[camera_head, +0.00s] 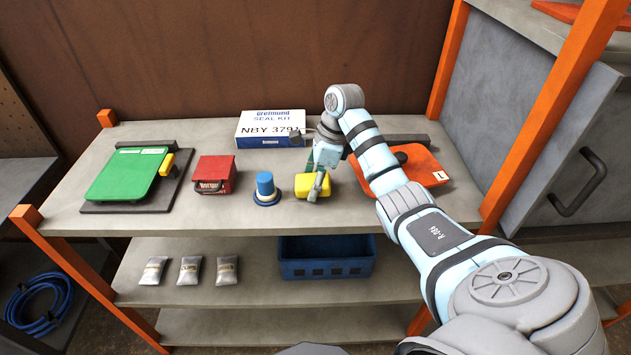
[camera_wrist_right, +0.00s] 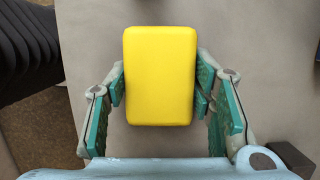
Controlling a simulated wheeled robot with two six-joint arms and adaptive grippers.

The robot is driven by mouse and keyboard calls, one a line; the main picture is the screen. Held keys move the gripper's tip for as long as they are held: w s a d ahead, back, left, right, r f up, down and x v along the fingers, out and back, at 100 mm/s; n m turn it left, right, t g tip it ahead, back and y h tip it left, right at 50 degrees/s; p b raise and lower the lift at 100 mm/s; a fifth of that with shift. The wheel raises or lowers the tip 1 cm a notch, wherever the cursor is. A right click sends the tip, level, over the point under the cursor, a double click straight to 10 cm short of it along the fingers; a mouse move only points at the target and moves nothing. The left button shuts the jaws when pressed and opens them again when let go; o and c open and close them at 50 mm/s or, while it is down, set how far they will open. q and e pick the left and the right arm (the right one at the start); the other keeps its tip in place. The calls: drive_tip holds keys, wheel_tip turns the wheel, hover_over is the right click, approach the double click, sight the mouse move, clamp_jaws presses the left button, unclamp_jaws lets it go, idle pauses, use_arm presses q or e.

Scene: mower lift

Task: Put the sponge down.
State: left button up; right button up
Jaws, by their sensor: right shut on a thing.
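The yellow sponge (camera_head: 303,186) is near the front of the top shelf board in the head view, between the blue cylinder and the orange item. My right gripper (camera_head: 318,184) reaches down to it from the right and is shut on it. In the right wrist view the yellow sponge (camera_wrist_right: 160,70) sits between the green-padded fingers of the right gripper (camera_wrist_right: 160,90). I cannot tell whether its underside touches the board. My left gripper is not in view.
A blue cylinder (camera_head: 265,187) stands left of the sponge, with a red box (camera_head: 214,174) beyond it. A white seal kit box (camera_head: 268,128) is behind. An orange item (camera_head: 428,168) lies right, partly behind my arm. A blue crate (camera_head: 325,268) sits below. Bare board (camera_head: 130,220) shows along the front left.

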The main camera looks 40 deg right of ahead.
drive_tip(key=shift+s+f, duration=0.1)
drive_tip(key=shift+f, duration=0.3)
drive_tip(key=o, duration=1.4)
drive_tip(key=shift+a, duration=0.1)
drive_tip(key=shift+o, duration=0.2)
drive_tip(key=shift+r, duration=0.5)
drive_tip(key=p+v, duration=0.1)
drive_tip(key=v, duration=0.3)
drive_tip(key=p+v, duration=0.9)
drive_tip(key=v, duration=0.1)
drive_tip(key=shift+s, duration=0.3)
